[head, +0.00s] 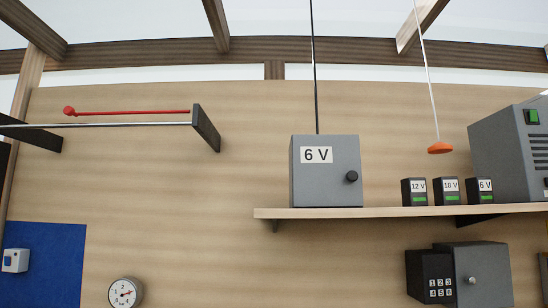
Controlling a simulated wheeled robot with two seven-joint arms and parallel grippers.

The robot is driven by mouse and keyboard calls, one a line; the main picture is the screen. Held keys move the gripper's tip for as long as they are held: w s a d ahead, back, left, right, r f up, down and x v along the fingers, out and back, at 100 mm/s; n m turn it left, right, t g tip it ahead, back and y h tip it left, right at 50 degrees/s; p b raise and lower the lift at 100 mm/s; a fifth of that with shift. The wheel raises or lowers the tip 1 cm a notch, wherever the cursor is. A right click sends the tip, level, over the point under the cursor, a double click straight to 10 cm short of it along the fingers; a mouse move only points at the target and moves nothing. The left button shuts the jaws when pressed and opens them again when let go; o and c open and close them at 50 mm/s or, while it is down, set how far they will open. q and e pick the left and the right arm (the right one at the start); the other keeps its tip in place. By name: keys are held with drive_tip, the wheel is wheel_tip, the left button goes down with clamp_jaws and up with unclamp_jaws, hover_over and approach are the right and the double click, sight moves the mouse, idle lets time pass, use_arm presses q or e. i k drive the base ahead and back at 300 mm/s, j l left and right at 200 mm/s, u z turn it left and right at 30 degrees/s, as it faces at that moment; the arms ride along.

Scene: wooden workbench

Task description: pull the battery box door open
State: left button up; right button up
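The battery box (300,185) is a grey box on the wooden shelf in the middle of the head view. Its front door (335,183) carries a white "6 V" label and a round black knob (351,177) near its right edge. The door looks shut. A dark cable runs up from behind the box top. Neither of my grippers shows in the head view.
The shelf (385,213) also holds small batteries marked 12 V (414,193), 18 V (447,192) and 6 V (480,191), and a grey machine (505,150). An orange pull (440,148) hangs from a white cord. A keypad box (430,277) sits below.

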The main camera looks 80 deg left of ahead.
sight(327, 169)
drive_tip(key=u, duration=2.2)
